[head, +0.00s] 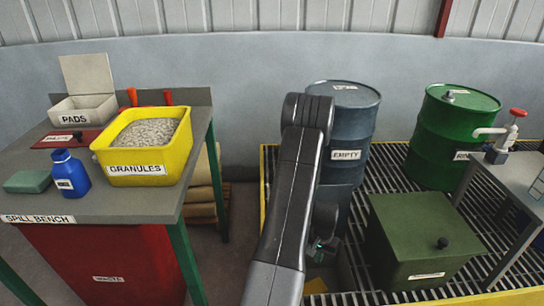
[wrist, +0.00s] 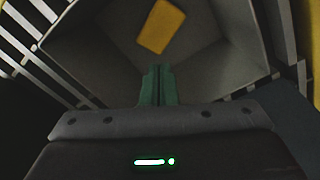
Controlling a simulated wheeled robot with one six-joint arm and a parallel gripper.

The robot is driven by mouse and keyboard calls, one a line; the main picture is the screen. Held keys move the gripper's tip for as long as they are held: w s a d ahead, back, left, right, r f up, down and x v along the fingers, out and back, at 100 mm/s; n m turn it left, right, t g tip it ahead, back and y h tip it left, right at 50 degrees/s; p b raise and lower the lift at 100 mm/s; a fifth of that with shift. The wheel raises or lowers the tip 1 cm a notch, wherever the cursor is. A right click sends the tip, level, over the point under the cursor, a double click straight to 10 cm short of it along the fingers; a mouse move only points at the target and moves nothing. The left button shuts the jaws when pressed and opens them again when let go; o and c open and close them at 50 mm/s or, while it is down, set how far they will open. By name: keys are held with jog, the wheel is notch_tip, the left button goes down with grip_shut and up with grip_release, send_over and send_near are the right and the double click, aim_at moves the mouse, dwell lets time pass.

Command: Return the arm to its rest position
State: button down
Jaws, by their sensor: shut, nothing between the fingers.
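My arm (head: 295,185) rises through the middle of the head view and bends down at its elbow in front of the blue drum marked EMPTY (head: 347,110). My gripper (head: 318,250) hangs low behind the arm there, partly hidden by it. In the wrist view the two green fingers (wrist: 158,85) are pressed together with nothing between them. They point over an open grey container (wrist: 215,75), with a flat yellow piece (wrist: 162,26) lying inside it. I cannot make out this container clearly in the head view.
The spill bench (head: 130,205) at left holds a yellow granules tub (head: 137,170), a blue bottle (head: 69,175) and a pads box (head: 83,112). A green drum (head: 450,135), a dark green lidded box (head: 425,245) and a grey table (head: 515,175) stand at right, around slatted grating (head: 388,170).

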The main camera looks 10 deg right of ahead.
jog(key=b, duration=0.4)
send_over(313, 288)
notch_tip(313, 288, down, 8)
jog(key=shift+f, duration=0.2)
notch_tip(313, 288, up, 10)
jog(key=p, duration=0.6)
notch_tip(313, 288, down, 20)
jog(key=b, duration=1.1)
jog(key=shift+r+p, duration=0.55)
jog(key=shift+r, duration=0.45)
jog(key=shift+w+r, duration=0.1)
jog(key=shift+r, duration=0.05)
